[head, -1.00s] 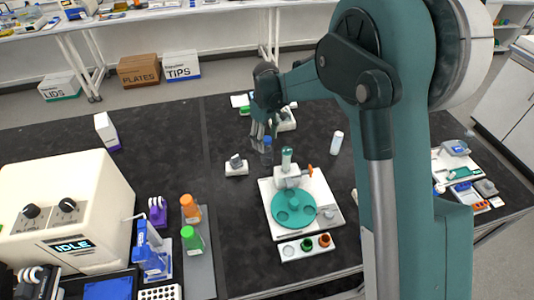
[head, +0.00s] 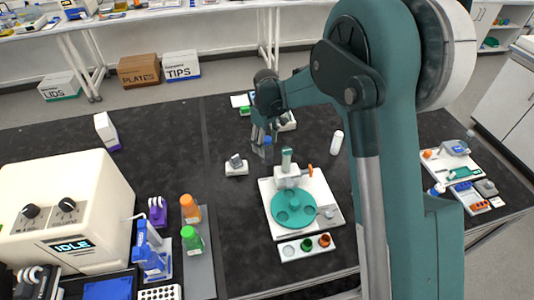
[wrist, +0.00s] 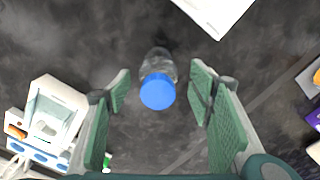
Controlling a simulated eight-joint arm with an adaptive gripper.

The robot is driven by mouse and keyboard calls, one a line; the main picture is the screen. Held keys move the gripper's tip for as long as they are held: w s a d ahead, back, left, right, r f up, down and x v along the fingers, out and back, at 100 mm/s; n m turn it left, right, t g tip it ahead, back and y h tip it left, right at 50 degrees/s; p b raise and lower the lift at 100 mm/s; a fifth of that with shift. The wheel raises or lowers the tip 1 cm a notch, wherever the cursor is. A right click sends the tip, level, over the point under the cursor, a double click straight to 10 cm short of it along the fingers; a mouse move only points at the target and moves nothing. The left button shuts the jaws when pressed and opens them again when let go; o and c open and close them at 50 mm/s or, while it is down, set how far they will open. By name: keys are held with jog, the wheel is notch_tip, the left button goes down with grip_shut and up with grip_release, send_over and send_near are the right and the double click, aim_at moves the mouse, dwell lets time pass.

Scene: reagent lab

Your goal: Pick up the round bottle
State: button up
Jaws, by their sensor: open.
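A clear round bottle (wrist: 160,63) with a blue cap (wrist: 158,92) stands on the dark bench in the wrist view. It sits between the two green pads of my gripper (wrist: 160,88), with a gap on each side. In the head view the bottle (head: 267,152) is small and partly covered by my gripper (head: 264,136), which points down at it. My gripper is open and holds nothing.
A white board with a teal disc (head: 290,208) stands just in front of the bottle. A small white stand (head: 237,168) is to its left and a white capped tube (head: 337,142) to its right. A white device (wrist: 50,120) is at left in the wrist view.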

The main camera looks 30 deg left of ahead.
aim_at(267, 151)
jog(key=shift+w+f, duration=0.15)
jog(key=shift+f, duration=2.4)
jog(key=c, duration=1)
